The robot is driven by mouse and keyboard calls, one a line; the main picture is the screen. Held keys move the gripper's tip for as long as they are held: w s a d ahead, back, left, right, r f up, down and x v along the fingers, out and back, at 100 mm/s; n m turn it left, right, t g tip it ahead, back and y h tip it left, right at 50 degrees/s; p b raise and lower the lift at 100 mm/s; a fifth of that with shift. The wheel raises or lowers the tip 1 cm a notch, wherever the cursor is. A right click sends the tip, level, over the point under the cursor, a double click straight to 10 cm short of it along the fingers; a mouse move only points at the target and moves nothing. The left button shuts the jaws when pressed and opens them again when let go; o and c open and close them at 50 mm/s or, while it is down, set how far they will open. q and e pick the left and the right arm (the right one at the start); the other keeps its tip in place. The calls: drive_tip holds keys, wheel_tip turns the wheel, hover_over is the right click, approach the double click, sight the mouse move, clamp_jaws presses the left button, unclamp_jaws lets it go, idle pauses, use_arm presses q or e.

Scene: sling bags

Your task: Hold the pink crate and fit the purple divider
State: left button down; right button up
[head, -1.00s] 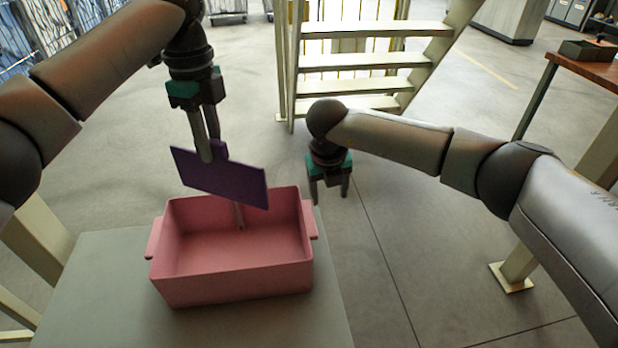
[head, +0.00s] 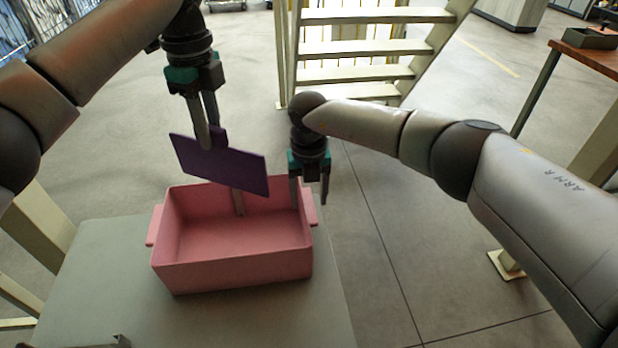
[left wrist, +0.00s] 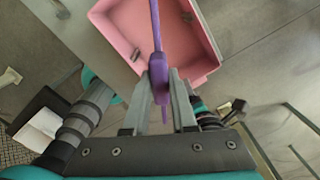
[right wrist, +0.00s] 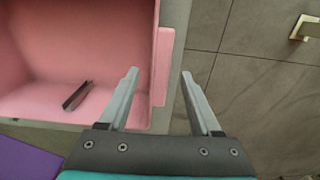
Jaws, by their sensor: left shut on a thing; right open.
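The pink crate (head: 235,280) sits on a grey table, with a handle on each side. My left gripper (head: 208,138) is shut on the tab of the purple divider (head: 225,166), which hangs slightly tilted above the crate's far part. In the left wrist view the divider (left wrist: 157,40) is edge-on between the fingers. My right gripper (head: 310,192) is open at the crate's right side. In the right wrist view its fingers (right wrist: 160,74) stand either side of the right wall and handle (right wrist: 163,62), one over the inside. A narrow grey guide (right wrist: 77,96) is on the crate's inside.
The grey table (head: 95,270) has bare room left of and in front of the crate. Pale steps (head: 360,45) stand behind on the floor. A wooden-topped table (head: 590,48) is at the far right.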

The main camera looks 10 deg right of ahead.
sight(309, 204)
drive_tip(key=shift+f, duration=1.7)
drive_tip(key=shift+c, duration=0.2)
clamp_jaws()
use_arm(q)
wheel_tip(309, 204, down, 2)
drive_tip(key=m, duration=0.6)
drive_tip(key=shift+f, duration=0.15)
wheel_tip(309, 204, down, 2)
drive_tip(key=m, duration=0.6)
